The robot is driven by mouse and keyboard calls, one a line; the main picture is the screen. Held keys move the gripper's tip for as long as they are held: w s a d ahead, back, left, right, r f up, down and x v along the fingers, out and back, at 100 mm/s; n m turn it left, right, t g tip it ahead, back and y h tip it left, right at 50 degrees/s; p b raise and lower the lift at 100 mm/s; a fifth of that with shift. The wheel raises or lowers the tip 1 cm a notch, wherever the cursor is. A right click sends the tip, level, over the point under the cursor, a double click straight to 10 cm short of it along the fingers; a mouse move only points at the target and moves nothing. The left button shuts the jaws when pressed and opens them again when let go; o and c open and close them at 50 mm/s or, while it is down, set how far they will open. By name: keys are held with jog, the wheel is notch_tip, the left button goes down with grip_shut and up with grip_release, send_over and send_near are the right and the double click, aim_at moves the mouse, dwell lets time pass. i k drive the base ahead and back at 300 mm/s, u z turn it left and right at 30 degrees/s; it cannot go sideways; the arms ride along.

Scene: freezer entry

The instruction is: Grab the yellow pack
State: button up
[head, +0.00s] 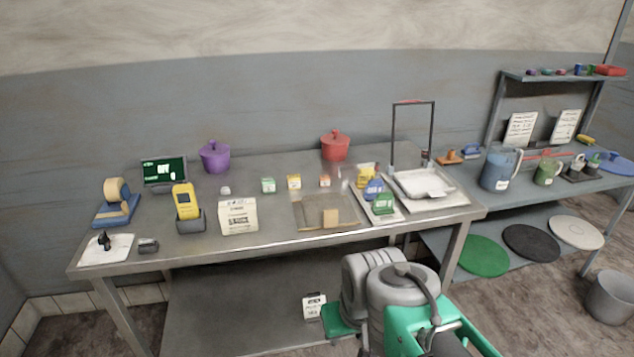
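A small yellow box-shaped pack (294,181) stands upright on the metal table (262,243), between a small green pack (268,185) and a small orange one (325,181). Another yellow item (365,187) lies on a tray at the right of the table, close to a blue item (374,190) and a green item (384,205). I cannot tell which of the two yellow things the task names. My grey and green arm shows at the bottom, in front of the table. My gripper's fingers cannot be seen.
A yellow handheld device (186,201) stands in a dark holder at the left. A white labelled box (238,216) and a shallow tray (312,213) are near the front edge. Purple (214,156) and red (335,146) pots stand behind. A tall dark frame (433,130) rises at the right.

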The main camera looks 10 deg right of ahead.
aim_at(295, 180)
jog(key=z, duration=1.45)
jog(key=i, duration=1.6)
jog(key=u, duration=3.6)
jog(key=i, duration=0.5)
jog(key=u, duration=0.05)
